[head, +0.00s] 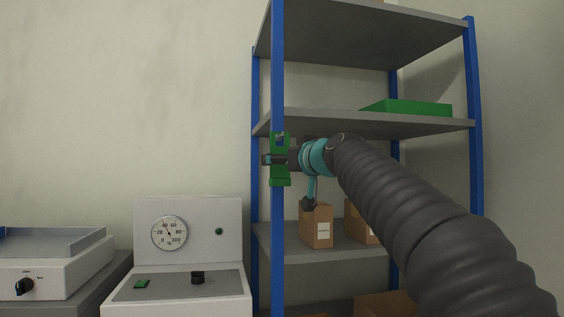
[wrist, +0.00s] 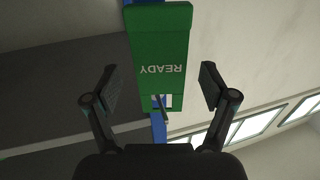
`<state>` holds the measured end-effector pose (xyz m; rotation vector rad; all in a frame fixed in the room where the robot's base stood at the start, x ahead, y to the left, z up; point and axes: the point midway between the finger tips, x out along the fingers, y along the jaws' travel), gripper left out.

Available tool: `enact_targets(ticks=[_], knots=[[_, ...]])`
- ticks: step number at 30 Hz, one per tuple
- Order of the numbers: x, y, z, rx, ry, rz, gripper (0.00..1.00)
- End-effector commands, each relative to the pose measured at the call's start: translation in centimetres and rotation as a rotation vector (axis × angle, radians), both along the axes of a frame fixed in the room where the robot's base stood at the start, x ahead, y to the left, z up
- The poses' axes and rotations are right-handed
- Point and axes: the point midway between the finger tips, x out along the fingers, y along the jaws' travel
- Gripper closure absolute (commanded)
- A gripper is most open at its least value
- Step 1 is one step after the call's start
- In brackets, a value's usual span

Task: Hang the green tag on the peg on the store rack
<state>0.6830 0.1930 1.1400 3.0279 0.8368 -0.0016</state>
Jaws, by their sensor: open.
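The green tag (head: 281,176) is upright against the front blue post of the store rack (head: 277,225). In the wrist view the tag (wrist: 165,45) appears upside down, with white READY lettering and a hole near its lower end there. A dark, thin peg (wrist: 164,112) shows at that hole and seems to pass through it; how deep it goes I cannot tell. My gripper (wrist: 159,87) is open, with one finger on each side of the tag and a visible gap to both edges. In the head view my gripper (head: 273,159) is in front of the tag and partly hides it.
The rack has grey shelves (head: 350,122) with a green box (head: 408,107) and cardboard boxes (head: 316,226). A white machine with a dial (head: 169,233) stands left of the rack, and another with a tray (head: 60,242) is further left. Plain wall lies above them.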

Motion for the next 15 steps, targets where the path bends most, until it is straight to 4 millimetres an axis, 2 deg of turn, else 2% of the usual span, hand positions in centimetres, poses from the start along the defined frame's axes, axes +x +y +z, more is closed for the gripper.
enact_targets(ticks=[9, 15], knots=[[-4.8, -2.9, 0.1, 0.002, -0.003, -0.002, 0.16], [-7.4, -4.5, 0.0, 0.001, -0.001, -0.002, 0.16]])
